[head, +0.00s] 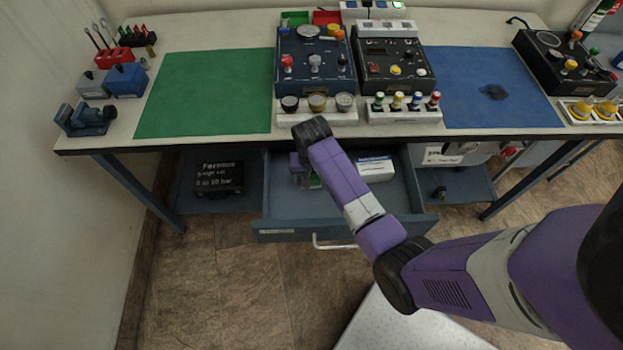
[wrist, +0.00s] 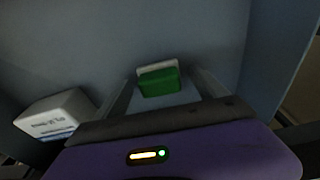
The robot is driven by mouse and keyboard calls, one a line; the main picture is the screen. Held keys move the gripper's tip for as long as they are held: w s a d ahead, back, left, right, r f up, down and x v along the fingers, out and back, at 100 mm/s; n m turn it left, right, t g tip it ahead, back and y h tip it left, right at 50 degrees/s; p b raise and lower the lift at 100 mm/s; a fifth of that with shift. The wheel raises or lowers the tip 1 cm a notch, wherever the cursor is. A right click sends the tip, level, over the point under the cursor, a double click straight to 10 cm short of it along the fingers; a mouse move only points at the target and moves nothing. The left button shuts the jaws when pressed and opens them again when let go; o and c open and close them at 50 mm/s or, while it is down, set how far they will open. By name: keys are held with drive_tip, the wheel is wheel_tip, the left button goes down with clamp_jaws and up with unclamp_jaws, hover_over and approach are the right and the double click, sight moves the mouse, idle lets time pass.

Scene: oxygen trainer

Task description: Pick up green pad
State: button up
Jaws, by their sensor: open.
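The green pad (wrist: 160,84) is a small green block with a pale layer along its far side. It lies in the open drawer (head: 285,235) below the workbench; a bit of green also shows beside my gripper in the head view (head: 315,182). My gripper (wrist: 163,78) reaches down into the drawer and is open. In the wrist view its two fingers point toward the pad, one on each side, with gaps between fingers and pad. I cannot tell the fingertips' height over the drawer floor. My arm partly hides this spot in the head view.
A white labelled box (head: 375,168) lies in the drawer to the right; it shows at left in the wrist view (wrist: 57,114). The bench edge (head: 220,145) overhangs the drawer's back. A black case (head: 219,178) stands on the shelf left of the drawer.

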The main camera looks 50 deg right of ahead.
sight(312, 177)
drive_tip(key=shift+c, duration=0.2)
drive_tip(key=c, duration=1.4)
drive_tip(key=shift+r, duration=0.1)
wheel_tip(312, 177, up, 20)
drive_tip(key=p, duration=0.3)
drive_tip(key=o, duration=0.6)
drive_tip(key=c, duration=0.5)
drive_tip(key=shift+o, duration=0.2)
drive_tip(key=shift+s, duration=0.1)
